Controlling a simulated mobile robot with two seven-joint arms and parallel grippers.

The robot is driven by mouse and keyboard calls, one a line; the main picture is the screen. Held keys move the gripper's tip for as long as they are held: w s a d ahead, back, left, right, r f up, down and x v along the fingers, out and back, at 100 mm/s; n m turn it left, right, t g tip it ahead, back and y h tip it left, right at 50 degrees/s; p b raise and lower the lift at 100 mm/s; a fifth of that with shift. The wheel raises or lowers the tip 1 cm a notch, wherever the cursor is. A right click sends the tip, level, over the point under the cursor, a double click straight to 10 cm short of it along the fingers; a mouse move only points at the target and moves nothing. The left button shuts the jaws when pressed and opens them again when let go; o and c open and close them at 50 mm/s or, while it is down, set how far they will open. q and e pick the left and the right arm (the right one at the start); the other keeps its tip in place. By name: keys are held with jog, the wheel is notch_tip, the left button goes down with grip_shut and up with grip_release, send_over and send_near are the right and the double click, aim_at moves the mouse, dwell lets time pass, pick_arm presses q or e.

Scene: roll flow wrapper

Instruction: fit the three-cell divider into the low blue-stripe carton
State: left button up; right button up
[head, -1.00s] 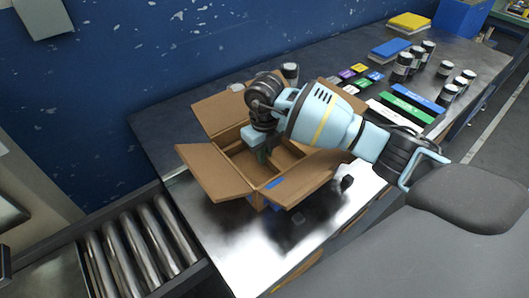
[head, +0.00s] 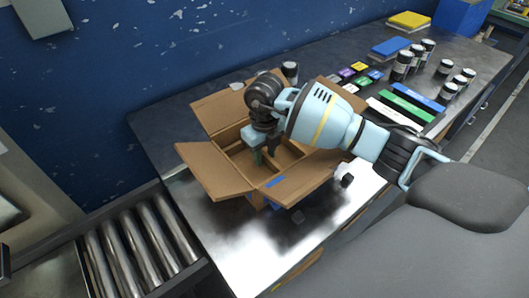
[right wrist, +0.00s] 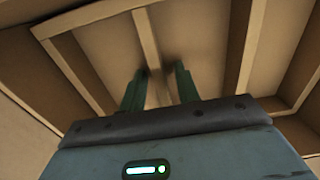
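The low carton (head: 212,172) stands on the bench with its flaps folded out. Brown cardboard partitions of the divider (right wrist: 147,40) show inside the carton in the right wrist view. My right gripper (head: 265,155) points down into the carton. In the right wrist view its two green fingertips (right wrist: 161,82) are apart, one on each side of a partition wall, with gaps visible. Whether the divider sits fully on the carton floor cannot be told. My left gripper is not in view.
Dark cans (head: 402,66), small coloured boxes (head: 360,67) and flat green (head: 405,102) and blue bars lie at the right. A roller conveyor (head: 140,240) is at the lower left. The bench front left is clear.

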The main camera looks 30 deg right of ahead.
notch_tip(320, 180, up, 13)
jog(key=shift+f, duration=0.2)
dwell(0.7)
